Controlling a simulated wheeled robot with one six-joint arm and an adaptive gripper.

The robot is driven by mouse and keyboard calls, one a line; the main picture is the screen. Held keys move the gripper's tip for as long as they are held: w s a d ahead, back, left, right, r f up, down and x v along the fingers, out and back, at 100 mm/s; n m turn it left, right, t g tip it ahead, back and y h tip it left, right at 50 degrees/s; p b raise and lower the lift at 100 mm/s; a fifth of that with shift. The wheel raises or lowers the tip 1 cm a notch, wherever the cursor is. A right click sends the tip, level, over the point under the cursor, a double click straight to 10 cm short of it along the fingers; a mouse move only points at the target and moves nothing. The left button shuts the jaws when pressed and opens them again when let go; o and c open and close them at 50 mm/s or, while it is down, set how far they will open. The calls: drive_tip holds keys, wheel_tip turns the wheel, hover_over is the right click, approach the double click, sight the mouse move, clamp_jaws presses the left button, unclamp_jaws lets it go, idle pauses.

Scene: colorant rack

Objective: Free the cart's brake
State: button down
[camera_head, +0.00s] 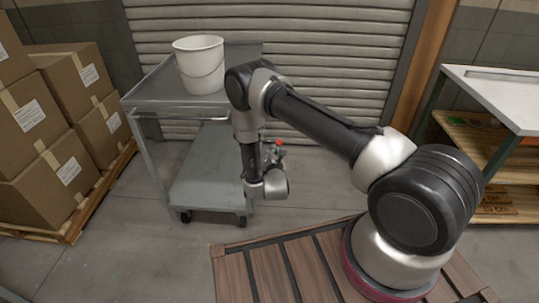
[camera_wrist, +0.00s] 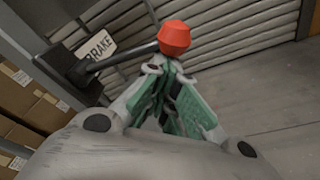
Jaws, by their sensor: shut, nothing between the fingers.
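The grey two-shelf cart (camera_head: 203,185) stands left of my arm in the head view. Its brake lever shows in the wrist view: a dark rod (camera_wrist: 122,58) runs from a dark mount (camera_wrist: 72,72) at left to a red faceted knob (camera_wrist: 174,38). A white plate reading "BRAKE" (camera_wrist: 97,47) is beside the mount. The red knob also shows small in the head view (camera_head: 279,142). My gripper (camera_wrist: 168,70) is shut and empty, its green-grey fingertips just below the knob in the wrist view. I cannot tell whether they touch it. My wrist hides part of the cart's right side.
A white bucket (camera_head: 200,65) stands on the cart's top shelf. Stacked boxes (camera_head: 45,130) on a pallet are at left. A workbench (camera_head: 500,95) is at right, and a shuttered door (camera_head: 340,50) is behind. Some grey floor is clear around the cart.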

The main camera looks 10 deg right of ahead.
drive_tip(key=shift+s+d+r, duration=0.1)
drive_tip(key=shift+d+r, duration=0.1)
drive_tip(key=shift+r, duration=1.15)
drive_tip(key=shift+d+r, duration=0.2)
drive_tip(key=shift+r, duration=1.3)
wheel_tip(320, 180, down, 5)
drive_tip(key=a+r+v, duration=0.1)
drive_tip(key=a+v, duration=0.1)
drive_tip(key=v, duration=0.7)
